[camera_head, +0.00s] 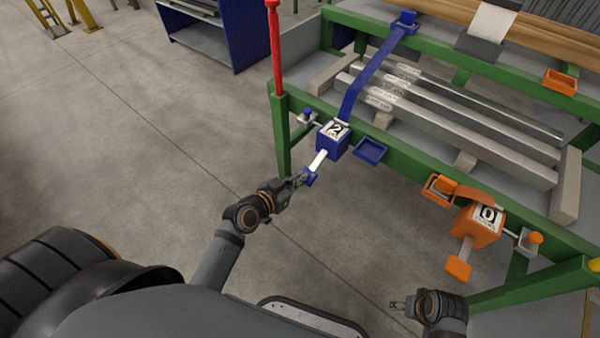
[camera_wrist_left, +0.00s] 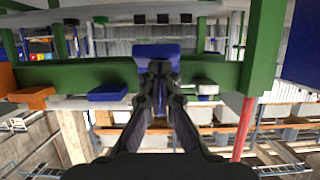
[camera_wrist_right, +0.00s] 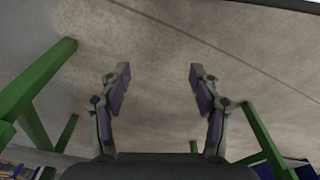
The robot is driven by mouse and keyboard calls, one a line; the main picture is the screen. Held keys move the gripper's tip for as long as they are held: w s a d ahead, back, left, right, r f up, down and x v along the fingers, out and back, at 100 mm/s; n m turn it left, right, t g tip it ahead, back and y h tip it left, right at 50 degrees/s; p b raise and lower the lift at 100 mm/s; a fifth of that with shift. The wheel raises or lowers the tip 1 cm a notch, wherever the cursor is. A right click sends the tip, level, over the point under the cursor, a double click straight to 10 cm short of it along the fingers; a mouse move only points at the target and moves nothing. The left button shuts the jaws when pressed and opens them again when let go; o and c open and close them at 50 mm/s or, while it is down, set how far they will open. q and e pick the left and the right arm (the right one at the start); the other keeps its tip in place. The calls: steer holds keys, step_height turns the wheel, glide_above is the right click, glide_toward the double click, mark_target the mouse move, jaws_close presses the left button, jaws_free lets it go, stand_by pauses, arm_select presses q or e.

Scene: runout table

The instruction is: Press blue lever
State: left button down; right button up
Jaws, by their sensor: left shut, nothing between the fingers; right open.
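The blue lever (camera_head: 318,162) has a pale shaft that slants down from a blue box marked 2 (camera_head: 331,141) and ends in a blue paddle (camera_head: 311,179). My left gripper (camera_head: 303,179) is shut and empty, its fingertips at the paddle. In the left wrist view the closed fingertips (camera_wrist_left: 161,70) overlap a blue block (camera_wrist_left: 157,52) straight ahead; whether they touch it I cannot tell. My right gripper (camera_head: 396,304) is low at the right, away from the levers. In the right wrist view it is open and empty (camera_wrist_right: 160,80) over bare floor.
An orange box marked 0 (camera_head: 480,226) with its own orange lever (camera_head: 459,267) is on the right of the green frame (camera_head: 430,168). A blue tray (camera_head: 370,150) hangs beside the blue box. A red post (camera_head: 275,50) stands at the frame's left.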

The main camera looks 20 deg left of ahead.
arm_select(q)
step_height(320, 180, down, 2)
steer(key=b, duration=0.3)
steer(key=shift+w+d+f+t+b, duration=0.1)
steer(key=shift+w+t+b, duration=0.05)
steer(key=shift+t+b, duration=0.2)
arm_select(e)
steer(key=shift+w+a+r+t+y, duration=0.15)
steer(key=shift+a+t+y, duration=0.1)
steer(key=shift+a+t, duration=0.3)
steer(key=shift+w+a+r+t+y, duration=0.1)
steer(key=shift+a+t+y, duration=0.2)
steer(key=shift+a, duration=0.3)
arm_select(q)
steer(key=shift+f, duration=0.15)
